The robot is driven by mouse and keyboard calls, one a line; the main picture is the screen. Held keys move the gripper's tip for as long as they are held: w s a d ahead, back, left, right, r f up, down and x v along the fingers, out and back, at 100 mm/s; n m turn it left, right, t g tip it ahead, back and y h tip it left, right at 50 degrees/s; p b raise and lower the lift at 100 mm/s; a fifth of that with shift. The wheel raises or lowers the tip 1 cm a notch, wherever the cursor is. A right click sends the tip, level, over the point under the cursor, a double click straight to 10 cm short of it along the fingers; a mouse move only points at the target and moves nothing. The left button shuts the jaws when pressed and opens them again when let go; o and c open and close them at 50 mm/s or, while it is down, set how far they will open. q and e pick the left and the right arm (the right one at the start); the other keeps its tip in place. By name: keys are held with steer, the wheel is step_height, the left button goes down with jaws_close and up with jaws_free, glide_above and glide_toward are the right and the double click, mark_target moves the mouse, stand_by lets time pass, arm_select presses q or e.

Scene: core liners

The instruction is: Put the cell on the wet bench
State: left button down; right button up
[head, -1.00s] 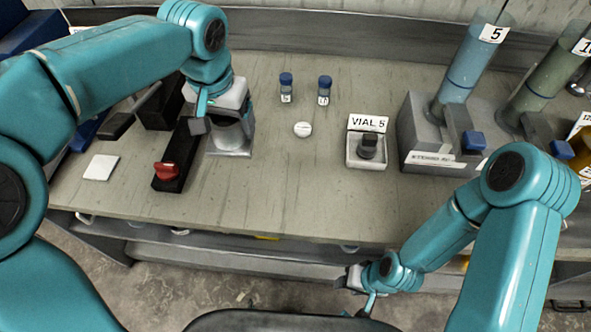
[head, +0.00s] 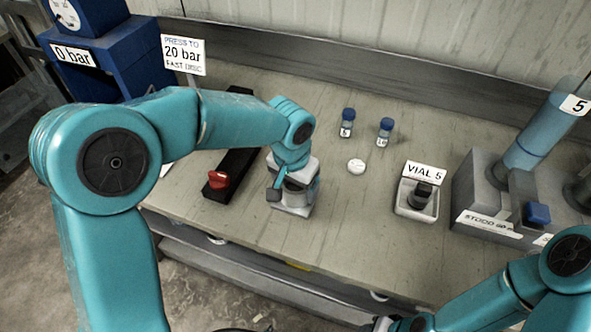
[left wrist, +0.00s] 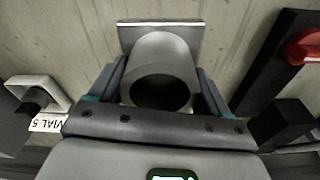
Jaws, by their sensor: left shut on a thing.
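The cell is a grey cylinder with an open, dark bore and a square base plate; it shows in the head view (head: 298,196) and in the left wrist view (left wrist: 162,45). My left gripper (head: 291,187) is shut on it, with one finger on each side of the cylinder, as the left wrist view also shows. The cell is upright over the wooden bench (head: 330,215), near its front edge. I cannot tell whether its base touches the bench. My right gripper (head: 384,324) is only partly in view at the bottom edge; its jaws are hidden.
A black bar with a red knob (head: 218,179) lies left of the cell. Two blue-capped vials (head: 347,122), a white disc (head: 356,166) and the VIAL 5 holder (head: 417,198) stand to the right. A blue press (head: 110,65) is at the back left. Bare bench lies between cell and holder.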

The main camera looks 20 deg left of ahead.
arm_select(q)
steer(key=shift+d+f, duration=0.1)
steer(key=shift+f, duration=2.05)
steer(key=shift+f, duration=0.1)
steer(key=shift+f, duration=0.1)
jaws_free()
steer(key=shift+s, duration=0.1)
steer(key=r, duration=0.4)
steer(key=s+r, duration=0.1)
steer(key=r, duration=0.7)
steer(key=shift+s+a+r, duration=0.1)
steer(key=shift+s+a, duration=0.05)
steer(key=shift+a, duration=0.05)
